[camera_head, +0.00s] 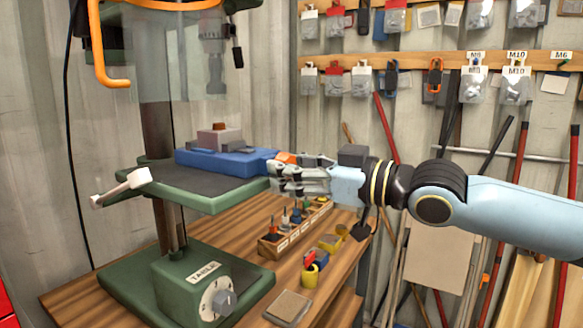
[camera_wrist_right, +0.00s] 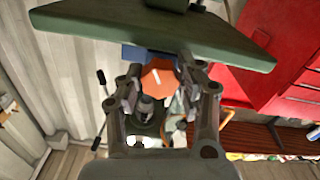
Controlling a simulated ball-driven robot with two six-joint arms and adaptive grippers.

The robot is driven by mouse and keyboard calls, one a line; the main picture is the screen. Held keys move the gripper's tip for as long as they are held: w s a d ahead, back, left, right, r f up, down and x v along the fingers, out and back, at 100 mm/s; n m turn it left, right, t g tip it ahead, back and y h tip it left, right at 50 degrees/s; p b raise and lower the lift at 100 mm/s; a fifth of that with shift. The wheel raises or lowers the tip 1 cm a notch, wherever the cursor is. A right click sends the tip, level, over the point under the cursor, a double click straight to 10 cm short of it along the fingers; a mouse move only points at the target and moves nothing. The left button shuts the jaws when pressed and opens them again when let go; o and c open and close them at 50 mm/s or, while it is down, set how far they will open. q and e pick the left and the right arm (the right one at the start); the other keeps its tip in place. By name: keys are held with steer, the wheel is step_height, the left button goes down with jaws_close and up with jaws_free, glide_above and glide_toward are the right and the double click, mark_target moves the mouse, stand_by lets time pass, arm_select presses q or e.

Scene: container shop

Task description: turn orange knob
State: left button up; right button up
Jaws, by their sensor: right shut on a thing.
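The orange knob (camera_head: 287,157) is on the right end of a blue vise (camera_head: 225,162), which lies on the green drill press table (camera_head: 240,190). My right gripper (camera_head: 278,172) reaches in from the right and is shut on the knob; its fingers cover much of it in the head view. In the right wrist view the knob (camera_wrist_right: 158,78) shows as an orange face with a white mark, between the fingertips of my right gripper (camera_wrist_right: 160,82). The blue vise body (camera_wrist_right: 135,52) shows just behind it. My left gripper is in neither view.
A wooden tool rack (camera_head: 268,246) and yellow items (camera_head: 309,277) stand on the wooden bench below. The drill press base (camera_head: 185,285) has a grey dial. A white-handled lever (camera_head: 125,187) sticks out left of the press table. Hanging goods line the wall behind.

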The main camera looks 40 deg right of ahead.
steer(key=shift+f, duration=0.2)
steer(key=o, duration=1.2)
steer(key=shift+c, duration=0.2)
steer(key=shift+r, duration=0.1)
steer(key=shift+r, duration=0.15)
step_height(320, 180, up, 10)
steer(key=shift+f, duration=0.2)
